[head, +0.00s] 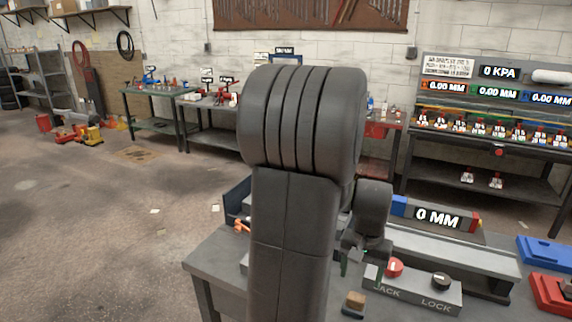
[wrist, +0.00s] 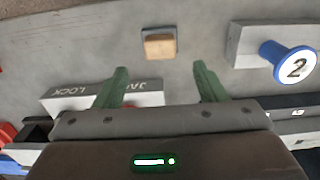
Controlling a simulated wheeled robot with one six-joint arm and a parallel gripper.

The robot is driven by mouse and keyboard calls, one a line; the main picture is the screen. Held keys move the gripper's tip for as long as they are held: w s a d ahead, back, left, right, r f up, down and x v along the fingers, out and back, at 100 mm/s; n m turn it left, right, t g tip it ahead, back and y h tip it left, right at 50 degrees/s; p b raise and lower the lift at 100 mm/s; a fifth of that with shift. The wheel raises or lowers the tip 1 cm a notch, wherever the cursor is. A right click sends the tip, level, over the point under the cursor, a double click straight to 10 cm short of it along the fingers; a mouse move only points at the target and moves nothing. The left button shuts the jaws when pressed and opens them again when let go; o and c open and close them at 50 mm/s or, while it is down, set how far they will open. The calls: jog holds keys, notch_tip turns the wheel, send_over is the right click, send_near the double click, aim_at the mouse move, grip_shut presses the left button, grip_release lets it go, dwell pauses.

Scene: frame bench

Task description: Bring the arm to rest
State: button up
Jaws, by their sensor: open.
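My arm stands large in the middle of the head view, and its dark upper links hide much of the bench. My gripper (head: 360,268) hangs low over the grey bench (head: 215,262), beside the control box. In the wrist view its two green fingers (wrist: 161,68) are spread wide, with nothing between them. A small wood-topped block (wrist: 159,45) lies on the bench beyond the fingertips, apart from them. It also shows low in the head view (head: 354,300).
A blue knob marked 2 (wrist: 290,60) sits on a grey block. Open floor (head: 90,235) lies left.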

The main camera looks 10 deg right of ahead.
aim_at(357, 295)
notch_tip(357, 295, down, 9)
jog(key=shift+f, duration=0.15)
jog(key=shift+w+r, duration=0.1)
jog(key=shift+r, duration=0.85)
